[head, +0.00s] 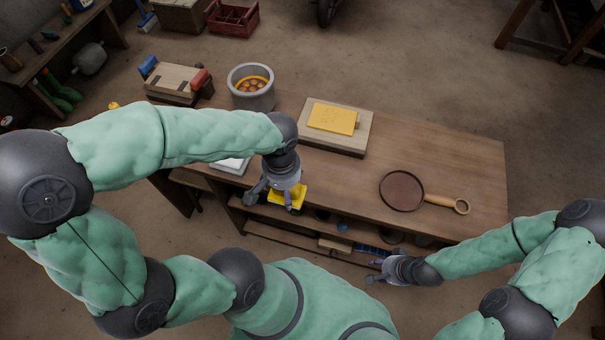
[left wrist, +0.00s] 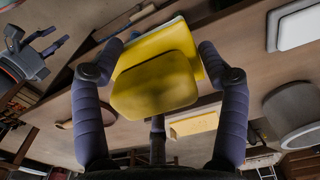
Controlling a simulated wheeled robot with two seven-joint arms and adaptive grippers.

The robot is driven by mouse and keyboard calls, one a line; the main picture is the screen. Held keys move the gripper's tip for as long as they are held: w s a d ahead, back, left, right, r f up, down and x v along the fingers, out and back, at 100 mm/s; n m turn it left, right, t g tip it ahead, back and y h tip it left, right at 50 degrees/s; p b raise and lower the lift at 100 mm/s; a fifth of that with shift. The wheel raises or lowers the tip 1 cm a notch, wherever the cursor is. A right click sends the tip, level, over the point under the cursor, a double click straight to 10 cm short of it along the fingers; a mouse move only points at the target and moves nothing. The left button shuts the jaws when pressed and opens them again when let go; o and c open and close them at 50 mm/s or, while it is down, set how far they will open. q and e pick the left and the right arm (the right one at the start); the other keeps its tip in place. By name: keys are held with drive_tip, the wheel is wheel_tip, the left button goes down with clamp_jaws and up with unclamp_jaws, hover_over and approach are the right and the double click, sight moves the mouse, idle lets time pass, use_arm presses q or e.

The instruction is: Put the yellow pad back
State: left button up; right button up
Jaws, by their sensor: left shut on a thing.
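My left gripper (head: 273,199) is shut on the yellow pad (head: 290,195), at the front edge of the table. In the left wrist view the yellow pad (left wrist: 155,85) shows as a rounded yellow block with a flat yellow piece behind it, between the two fingers of the left gripper (left wrist: 160,55). In the head view the arm and fingers hide part of it. My right gripper (head: 379,271) is open and empty, in front of the table at lower right; it also shows in the left wrist view (left wrist: 38,55).
A flat yellow slab (head: 332,118) lies on a wooden block (head: 360,133) on the table (head: 455,160). A metal pot (head: 252,98) with orange contents stands at back left. A brown pan (head: 401,191) lies at right. A white item (head: 231,165) sits partly hidden under my left arm. Shelves lie below the tabletop.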

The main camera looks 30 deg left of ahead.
use_arm(q)
drive_tip(key=b, duration=0.3)
approach(302, 176)
drive_tip(key=s+r, duration=0.2)
drive_tip(key=s, duration=0.3)
drive_tip(key=w+f+b, duration=0.1)
drive_tip(key=w+f, duration=0.3)
drive_tip(key=shift+f, duration=0.15)
drive_tip(key=shift+w+f, duration=0.2)
drive_tip(key=shift+f, duration=0.05)
drive_tip(key=shift+w+f+b, duration=0.15)
drive_tip(key=shift+f+b, duration=0.3)
drive_tip(key=shift+f, duration=0.45)
drive_tip(key=shift+w+f+b, duration=0.1)
drive_tip(key=shift+f+b, duration=0.3)
drive_tip(key=shift+f, duration=0.45)
drive_tip(key=shift+f, duration=0.2)
drive_tip(key=o, duration=1.2)
